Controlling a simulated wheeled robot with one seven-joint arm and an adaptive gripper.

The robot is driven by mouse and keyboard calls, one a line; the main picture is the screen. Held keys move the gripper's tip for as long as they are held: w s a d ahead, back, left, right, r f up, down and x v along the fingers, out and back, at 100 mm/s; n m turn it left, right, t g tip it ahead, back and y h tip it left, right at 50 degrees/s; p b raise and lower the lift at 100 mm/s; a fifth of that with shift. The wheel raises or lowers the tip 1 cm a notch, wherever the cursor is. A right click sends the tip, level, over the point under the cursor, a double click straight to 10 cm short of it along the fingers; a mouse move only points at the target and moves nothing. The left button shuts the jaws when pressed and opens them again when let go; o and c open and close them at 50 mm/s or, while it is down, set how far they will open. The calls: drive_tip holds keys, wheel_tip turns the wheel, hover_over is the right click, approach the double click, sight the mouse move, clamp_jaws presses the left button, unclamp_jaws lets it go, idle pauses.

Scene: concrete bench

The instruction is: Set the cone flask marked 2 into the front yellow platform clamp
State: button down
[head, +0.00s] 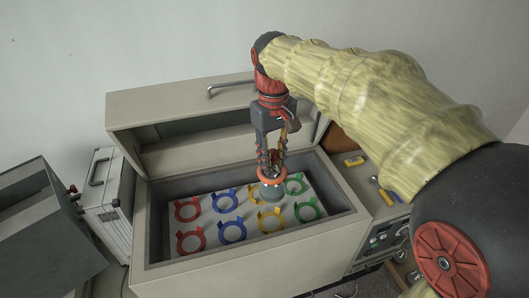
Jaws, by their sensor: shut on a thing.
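A cone flask (271,191) with a grey-blue body and a red-orange ring hangs upright below my gripper (271,160). The gripper points down and is shut on the flask's upper part. I cannot read a number on the flask. The front yellow clamp (261,222) is on the white platform, just below the flask in the picture, and looks empty. The back yellow clamp (250,196) is to the left of the flask and partly overlapped by it. The gap between the flask's base and the platform is hard to tell.
The platform sits in an open shaker box with raised walls (347,221) and a tilted lid (160,101). Red (190,242), blue (231,231) and green (308,209) clamps flank the yellow ones. A silver case (108,205) stands left.

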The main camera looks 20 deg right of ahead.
sight(273, 172)
drive_tip(key=shift+w+f, duration=0.15)
drive_tip(key=shift+s+f+b, duration=0.25)
drive_tip(key=shift+f+b, duration=0.5)
drive_tip(key=shift+b, duration=0.05)
wheel_tip(273, 172, down, 3)
drive_tip(key=shift+w+r+b, duration=0.1)
drive_tip(key=shift+r+b, duration=0.05)
drive_tip(key=shift+b, duration=0.85)
wheel_tip(273, 172, down, 6)
drive_tip(key=b, duration=0.4)
drive_tip(key=shift+b, duration=0.4)
drive_tip(key=shift+w+f, duration=0.15)
drive_tip(key=shift+f, duration=0.1)
drive_tip(key=shift+s+f, duration=0.2)
drive_tip(key=shift+s, duration=0.1)
drive_tip(key=shift+w, duration=0.1)
drive_tip(key=shift+w+f, duration=0.1)
drive_tip(key=shift+s, duration=0.3)
